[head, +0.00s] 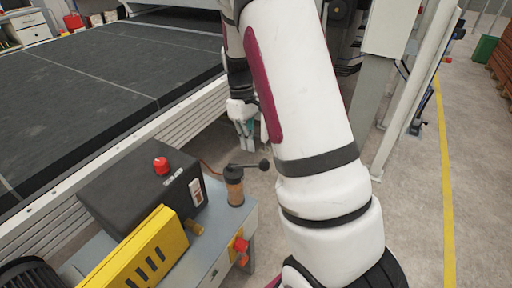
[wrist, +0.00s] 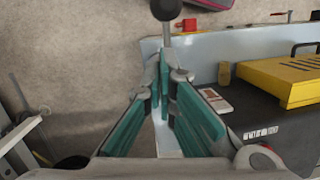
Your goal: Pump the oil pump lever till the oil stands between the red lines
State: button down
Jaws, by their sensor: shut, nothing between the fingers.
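The oil pump (head: 235,190) is a small brownish cylinder with a dark top, standing at the corner of the blue-grey machine bench. Its lever ends in a black ball knob (head: 264,165), sticking out to the right. My gripper (head: 246,146) is beyond the knob in the head view, apart from it. In the wrist view the teal fingers (wrist: 163,62) are shut and empty, with the knob (wrist: 166,9) and its rod ahead of the tips. A white plate with a reddish mark (head: 196,191) is on the dark box; the oil level and red lines cannot be made out.
A dark box with a red button (head: 161,165) and a yellow guard (head: 150,252) sit beside the pump. A red knob (head: 240,245) is on the bench's side. The wide black conveyor (head: 90,95) lies at left. Floor right of the bench is open.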

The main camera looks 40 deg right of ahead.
jog(key=shift+s+d+f, duration=0.1)
jog(key=shift+s+f, duration=0.25)
jog(key=shift+s, duration=0.3)
jog(key=shift+s+d+f, duration=0.1)
jog(key=shift+s+f, duration=0.2)
jog(key=shift+s, duration=0.3)
jog(key=shift+s, duration=0.1)
